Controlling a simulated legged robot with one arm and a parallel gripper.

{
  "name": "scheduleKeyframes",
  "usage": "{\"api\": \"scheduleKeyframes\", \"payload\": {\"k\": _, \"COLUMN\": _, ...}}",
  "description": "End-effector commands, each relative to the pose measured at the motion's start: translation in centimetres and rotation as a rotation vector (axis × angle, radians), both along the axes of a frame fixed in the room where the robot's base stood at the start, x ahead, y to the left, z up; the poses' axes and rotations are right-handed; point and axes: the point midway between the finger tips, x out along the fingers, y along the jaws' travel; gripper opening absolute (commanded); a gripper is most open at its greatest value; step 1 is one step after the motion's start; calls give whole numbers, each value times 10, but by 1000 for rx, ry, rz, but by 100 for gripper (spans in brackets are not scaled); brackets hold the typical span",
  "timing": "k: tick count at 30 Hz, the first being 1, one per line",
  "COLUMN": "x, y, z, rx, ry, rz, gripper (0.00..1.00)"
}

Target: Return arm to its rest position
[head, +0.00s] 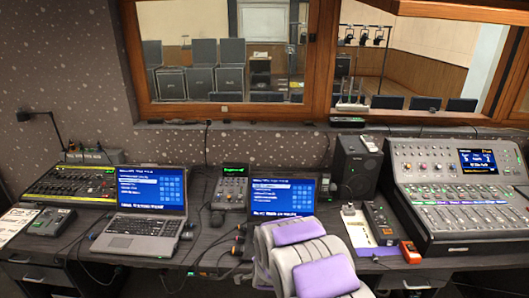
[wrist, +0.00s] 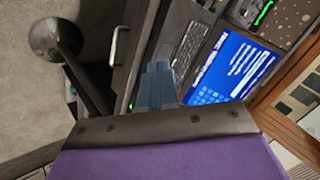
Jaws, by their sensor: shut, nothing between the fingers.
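My arm shows at the bottom centre of the head view as grey links with purple pads, in front of the desk. My gripper (wrist: 157,85) shows in the wrist view as blue-grey fingers beyond a dark bar and purple pad. The fingers are shut and hold nothing. In the wrist view they point toward the desk front, below a laptop keyboard and beside its lit screen. In the head view I cannot make out the fingertips; the arm links cover that part. The fader console (head: 452,198) stands at the right of the desk, apart from the arm.
An open laptop (head: 145,210) stands left of centre; a second lit screen (head: 282,197) is behind my arm. A black speaker (head: 356,165), an orange device (head: 410,252) and a small mixer (head: 70,185) also stand on the desk. In the wrist view, a drawer handle (wrist: 115,45) and carpet (wrist: 25,100) show.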

Motion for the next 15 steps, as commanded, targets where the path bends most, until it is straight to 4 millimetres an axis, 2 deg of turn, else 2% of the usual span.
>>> {"api": "scheduleKeyframes", "payload": {"k": 1, "x": -6, "y": -4, "z": 18, "rx": -14, "ry": 20, "rz": 26, "gripper": 0}}
{"api": "scheduleKeyframes", "payload": {"k": 8, "x": -56, "y": -20, "z": 70, "rx": -102, "ry": 165, "rz": 187, "gripper": 0}}
{"api": "scheduleKeyframes", "payload": {"k": 15, "x": -124, "y": -43, "z": 123, "rx": -191, "ry": 302, "rz": 366, "gripper": 0}}
